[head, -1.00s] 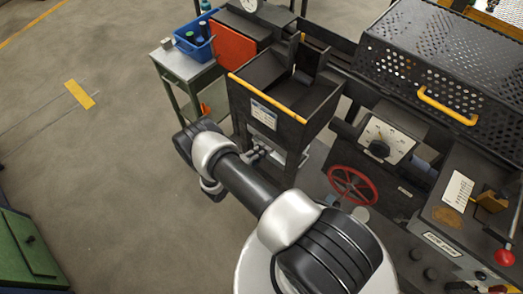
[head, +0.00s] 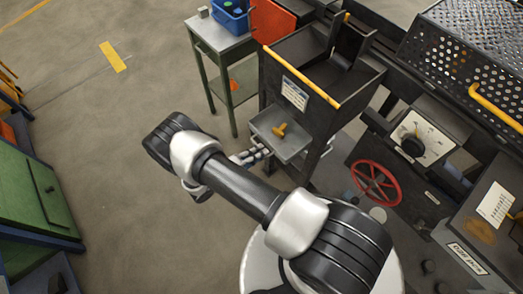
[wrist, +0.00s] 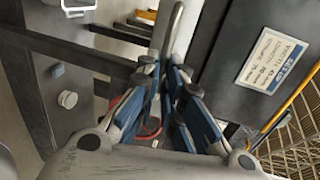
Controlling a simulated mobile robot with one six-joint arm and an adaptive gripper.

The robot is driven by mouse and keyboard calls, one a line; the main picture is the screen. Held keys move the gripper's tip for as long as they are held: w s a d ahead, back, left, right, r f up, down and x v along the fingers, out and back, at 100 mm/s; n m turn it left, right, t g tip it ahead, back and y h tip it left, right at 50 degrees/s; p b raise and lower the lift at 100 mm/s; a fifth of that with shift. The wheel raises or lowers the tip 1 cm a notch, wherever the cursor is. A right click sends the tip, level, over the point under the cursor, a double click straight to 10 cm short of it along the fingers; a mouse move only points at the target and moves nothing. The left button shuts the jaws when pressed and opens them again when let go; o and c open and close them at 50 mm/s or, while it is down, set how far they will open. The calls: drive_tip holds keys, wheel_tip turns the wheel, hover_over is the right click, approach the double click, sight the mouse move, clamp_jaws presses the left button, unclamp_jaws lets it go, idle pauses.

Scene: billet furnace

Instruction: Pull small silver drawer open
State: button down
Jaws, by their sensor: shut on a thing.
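The small silver drawer (head: 290,146) juts out below the dark hopper in the head view, showing its open top. A small yellow T-shaped piece (head: 280,130) is in it. My gripper (head: 262,150) is at the drawer's front, at its lower left side in the picture. In the wrist view, my gripper (wrist: 170,72) has its blue-grey fingers closed around a silver bar (wrist: 174,32), apparently the drawer's handle. The fingers hide part of the bar, and my arm is close to the drawer front in the head view.
The dark hopper (head: 300,112) with a yellow front edge stands above the drawer. A side table (head: 222,42) with a blue bin (head: 232,18) is behind it. A red handwheel (head: 375,184) is to the right. Open floor (head: 120,120) lies to the left.

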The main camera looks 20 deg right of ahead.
drive_tip(key=c, duration=1.7)
unclamp_jaws()
drive_tip(key=v, duration=1.2)
drive_tip(key=shift+w, duration=0.1)
